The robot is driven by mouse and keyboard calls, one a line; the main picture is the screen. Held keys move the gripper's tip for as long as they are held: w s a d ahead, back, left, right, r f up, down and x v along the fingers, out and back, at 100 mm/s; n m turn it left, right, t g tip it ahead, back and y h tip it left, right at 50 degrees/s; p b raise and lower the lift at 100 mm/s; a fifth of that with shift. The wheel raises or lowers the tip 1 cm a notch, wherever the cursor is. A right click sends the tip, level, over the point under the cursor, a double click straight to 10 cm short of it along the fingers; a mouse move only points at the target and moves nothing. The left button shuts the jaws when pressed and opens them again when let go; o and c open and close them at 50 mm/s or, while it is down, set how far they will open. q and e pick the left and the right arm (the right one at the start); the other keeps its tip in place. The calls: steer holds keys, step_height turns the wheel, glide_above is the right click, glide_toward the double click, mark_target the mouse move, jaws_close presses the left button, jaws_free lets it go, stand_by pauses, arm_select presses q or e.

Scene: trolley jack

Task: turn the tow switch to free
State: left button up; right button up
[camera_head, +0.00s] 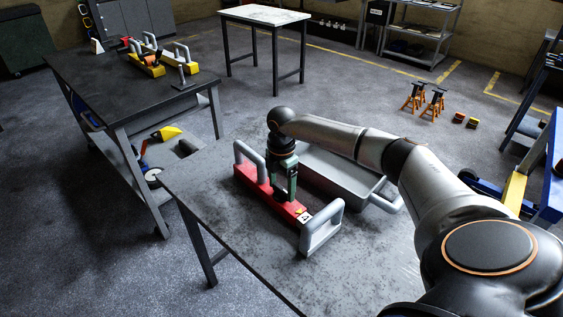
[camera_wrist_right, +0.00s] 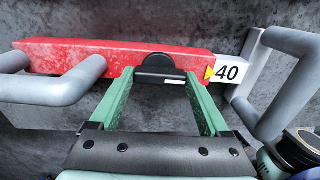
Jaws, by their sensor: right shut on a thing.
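A red bar-shaped unit (camera_head: 252,178) with a grey loop handle at each end lies on the near dark table. In the right wrist view the red bar (camera_wrist_right: 80,57) runs across the top, with a black knob (camera_wrist_right: 160,66) on its near side, which I take for the tow switch. My right gripper (camera_head: 283,194) points down at the bar's middle. Its green fingers (camera_wrist_right: 160,76) are shut on the knob, one on each side. No "free" mark is readable. My left gripper is not in view.
A grey tray (camera_head: 335,177) lies behind the red unit. The bar's right loop handle (camera_head: 322,228) stands close to my right gripper. Another dark table (camera_head: 110,83) at left holds yellow units. Orange jack stands (camera_head: 422,101) are on the floor.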

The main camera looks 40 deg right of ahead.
mark_target(282, 189)
steer(key=o, duration=1.2)
steer(key=shift+r, duration=0.1)
step_height(282, 189, up, 12)
steer(key=shift+r+b, duration=0.2)
steer(key=shift+b, duration=0.2)
steer(key=shift+s+f, duration=0.1)
